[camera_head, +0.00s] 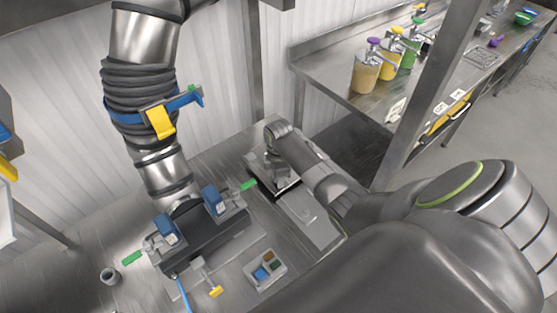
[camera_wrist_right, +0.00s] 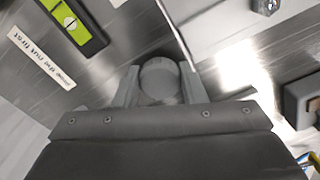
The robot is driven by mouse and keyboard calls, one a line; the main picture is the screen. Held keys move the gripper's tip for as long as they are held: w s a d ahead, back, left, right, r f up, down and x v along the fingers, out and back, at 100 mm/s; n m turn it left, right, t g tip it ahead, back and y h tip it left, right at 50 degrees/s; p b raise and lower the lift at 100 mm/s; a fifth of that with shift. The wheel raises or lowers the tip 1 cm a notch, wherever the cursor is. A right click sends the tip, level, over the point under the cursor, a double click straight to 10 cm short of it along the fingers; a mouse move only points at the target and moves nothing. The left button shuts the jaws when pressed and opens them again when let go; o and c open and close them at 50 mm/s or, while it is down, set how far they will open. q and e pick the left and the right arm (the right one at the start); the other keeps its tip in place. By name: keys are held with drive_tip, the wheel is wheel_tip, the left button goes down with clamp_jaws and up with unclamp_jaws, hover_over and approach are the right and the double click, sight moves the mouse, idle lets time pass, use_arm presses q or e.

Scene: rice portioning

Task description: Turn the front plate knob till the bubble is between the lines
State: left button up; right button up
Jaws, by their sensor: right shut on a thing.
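My right gripper (camera_head: 272,163) reaches down onto a metal unit in the middle of the head view. In the right wrist view my gripper (camera_wrist_right: 159,88) has one finger on each side of a round grey knob (camera_wrist_right: 158,78) and is shut on it. A yellow-green level vial (camera_wrist_right: 72,18) in a black holder lies at the top left of that view. A pale bubble shows near its middle; its exact place against the lines is hard to read. My left gripper is in neither view.
A label ending in "the nut first" (camera_wrist_right: 41,56) sits beside the vial. A blue-clamped duct (camera_head: 150,90) drops to a dark unit (camera_head: 205,240) at left. A small tray (camera_head: 280,276) stands nearby. Pump bottles (camera_head: 367,72) stand on a back counter.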

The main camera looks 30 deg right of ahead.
idle(0.4)
drive_tip(key=o, duration=1)
